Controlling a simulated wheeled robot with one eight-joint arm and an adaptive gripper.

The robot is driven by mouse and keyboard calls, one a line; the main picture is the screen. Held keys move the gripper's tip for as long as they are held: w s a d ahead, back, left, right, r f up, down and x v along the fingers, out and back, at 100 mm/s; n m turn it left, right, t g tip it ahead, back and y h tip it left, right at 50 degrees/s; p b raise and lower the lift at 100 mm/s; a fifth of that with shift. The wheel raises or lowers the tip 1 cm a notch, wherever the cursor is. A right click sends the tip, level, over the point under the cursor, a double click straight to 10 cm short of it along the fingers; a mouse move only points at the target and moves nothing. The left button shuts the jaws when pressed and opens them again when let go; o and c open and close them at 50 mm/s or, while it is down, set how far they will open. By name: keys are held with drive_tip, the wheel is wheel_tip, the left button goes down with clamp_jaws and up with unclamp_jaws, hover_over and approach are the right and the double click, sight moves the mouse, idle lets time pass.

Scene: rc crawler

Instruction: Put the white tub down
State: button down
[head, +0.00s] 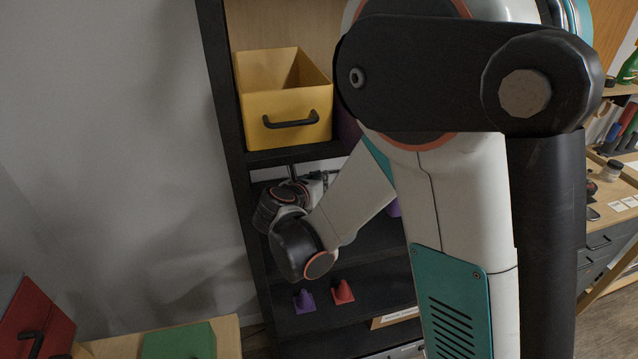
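My arm fills the right and middle of the head view and reaches into the black shelf unit (229,110). My gripper (318,178) is at the shelf opening below the yellow bin (285,98). It is small and partly covered by my own wrist and forearm, so I cannot tell whether its fingers are open or shut. I cannot make out the white tub; anything at the fingertips is hidden behind my arm.
A purple cone (304,301) and a red cone (343,292) stand on a lower shelf. A red bin (32,318) and a green box (180,342) are at lower left. A workbench (607,232) with small items stands at right.

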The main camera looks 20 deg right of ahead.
drive_tip(key=shift+w+f, duration=0.1)
drive_tip(key=shift+f, duration=0.25)
drive_tip(key=shift+s+r, duration=0.2)
drive_tip(key=shift+f+b, duration=0.35)
drive_tip(key=shift+f, duration=0.1)
drive_tip(key=shift+w+f, duration=0.1)
drive_tip(key=shift+f, duration=0.15)
drive_tip(key=c, duration=1.7)
unclamp_jaws()
drive_tip(key=shift+r, duration=0.1)
drive_tip(key=shift+r+p, duration=0.5)
drive_tip(key=shift+r, duration=0.1)
drive_tip(key=p+v, duration=0.1)
drive_tip(key=v, duration=1.1)
drive_tip(key=shift+p, duration=0.35)
